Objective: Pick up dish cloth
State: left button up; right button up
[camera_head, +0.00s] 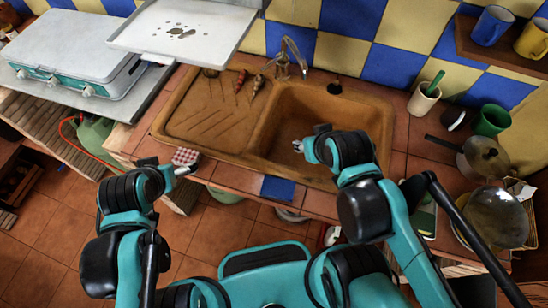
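A small red-and-white checked item (185,156) sits at the counter's front edge, left of the sink. I cannot tell whether it is the dish cloth or a checked jar lid; no other cloth is clear. My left gripper (188,168) is right by it, overlapping its lower edge in the picture; touching or apart is unclear. My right gripper (298,146) is over the sink basin, with nothing visible in it. Both grippers' fingers are too small to show whether they are open or shut.
The brown sink (350,108) has a drainboard (205,118) with several utensils and a tap (291,55). A teal-and-white stove (75,55) stands at left. A white cup (424,98), green cup (491,120) and pans (484,158) crowd the right. A shelf (495,48) holds mugs.

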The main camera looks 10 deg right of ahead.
aim_at(275, 187)
jog(key=k+z, duration=0.1)
jog(key=z, duration=0.15)
jog(key=k+z, duration=0.1)
jog(key=z, duration=0.15)
jog(key=k+z, duration=0.15)
jog(key=z, duration=1.35)
jog(key=u, duration=1)
jog(key=k+j+z, duration=0.1)
jog(key=j+z, duration=0.2)
jog(key=k+j+z, duration=0.25)
jog(key=i+j, duration=0.05)
jog(key=i, duration=0.05)
